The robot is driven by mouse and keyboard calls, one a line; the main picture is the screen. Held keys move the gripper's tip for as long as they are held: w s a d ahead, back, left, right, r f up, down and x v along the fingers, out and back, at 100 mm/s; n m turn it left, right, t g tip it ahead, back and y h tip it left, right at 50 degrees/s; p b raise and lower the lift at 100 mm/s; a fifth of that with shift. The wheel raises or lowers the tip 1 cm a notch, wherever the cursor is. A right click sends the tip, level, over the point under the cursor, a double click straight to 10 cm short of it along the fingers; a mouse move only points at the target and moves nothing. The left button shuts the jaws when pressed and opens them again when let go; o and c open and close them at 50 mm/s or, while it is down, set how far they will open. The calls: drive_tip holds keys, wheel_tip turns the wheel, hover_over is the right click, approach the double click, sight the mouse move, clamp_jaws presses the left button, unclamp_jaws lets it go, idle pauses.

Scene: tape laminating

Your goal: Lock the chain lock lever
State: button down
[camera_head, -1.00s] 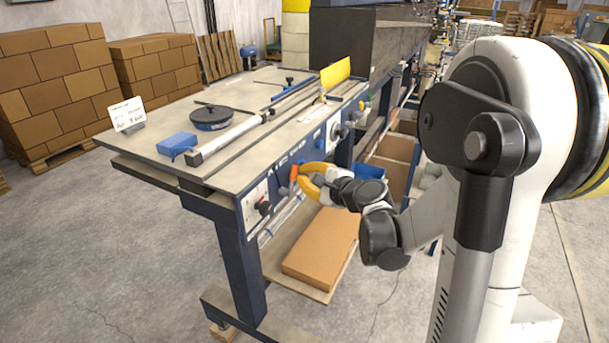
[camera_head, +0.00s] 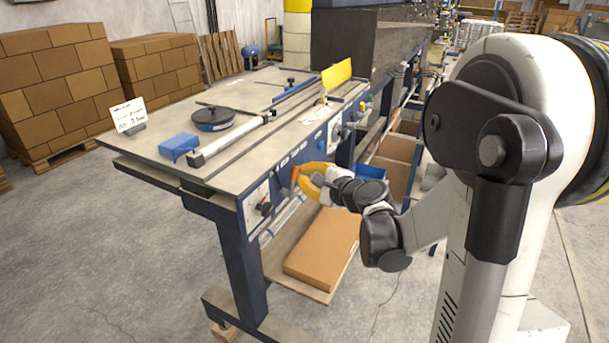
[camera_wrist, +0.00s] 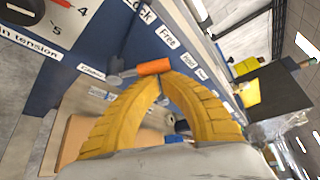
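The chain lock lever has an orange handle (camera_wrist: 154,67) on a grey pivot at the blue front panel. Labels beside it read "Lock", "Free" and what looks like "Hold". The orange handle (camera_head: 294,174) also shows in the head view, at the left of my yellow gripper (camera_head: 308,176). In the wrist view, the fingertips of my gripper (camera_wrist: 160,77) come together right at the orange handle's near side. The handle lies across and beyond the tips, not clearly between them. Whether they touch it I cannot tell.
The panel belongs to a grey-topped workbench (camera_head: 165,120). A tension dial (camera_wrist: 38,12) sits on the panel, left in the wrist view. A cardboard box (camera_head: 322,245) lies on the shelf below. A blue bin (camera_head: 370,171) is behind my gripper.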

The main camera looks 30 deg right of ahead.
drive_tip(key=shift+a+r, duration=0.1)
drive_tip(key=shift+s+a+r+p, duration=0.4)
drive_tip(key=shift+s+a+r, duration=0.25)
drive_tip(key=shift+a, duration=0.25)
drive_tip(key=shift+s+a, duration=0.7)
drive_tip(key=shift+a, duration=0.2)
drive_tip(key=shift+s+a, duration=0.15)
drive_tip(key=shift+a, duration=0.05)
drive_tip(key=shift+r, duration=0.1)
